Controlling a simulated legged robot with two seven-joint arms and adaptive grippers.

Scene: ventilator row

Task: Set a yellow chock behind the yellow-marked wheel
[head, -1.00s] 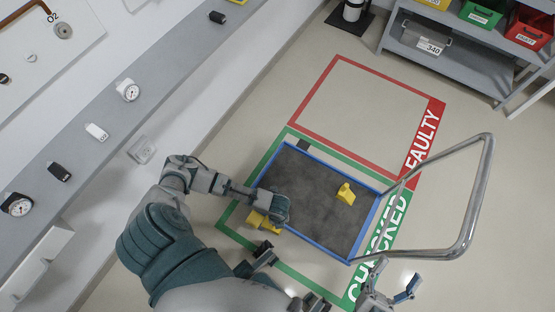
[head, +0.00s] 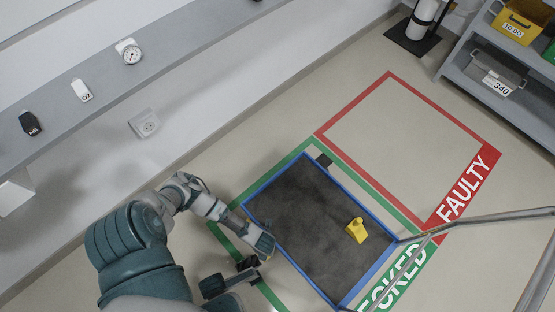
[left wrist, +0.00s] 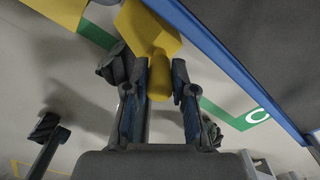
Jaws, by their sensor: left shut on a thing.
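My left gripper (head: 263,246) is at the left edge of the cart, beside its blue rim, low in the head view. In the left wrist view the gripper (left wrist: 158,100) is shut on the narrow end of a yellow chock (left wrist: 146,32). Only slivers of this chock show in the head view. A second yellow chock (head: 356,231) sits on the cart's dark grey deck (head: 310,215). Another yellow part (left wrist: 60,10) is cut off at the wrist view's top left; I cannot tell whether it marks a wheel. My right gripper is not in view.
The cart's blue rim (head: 290,259) lies inside the green floor outline, with its metal handle (head: 480,219) at right. The red FAULTY bay (head: 455,198) is empty. A wall shelf (head: 105,85) runs along the left; a grey storage rack (head: 460,68) stands upper right.

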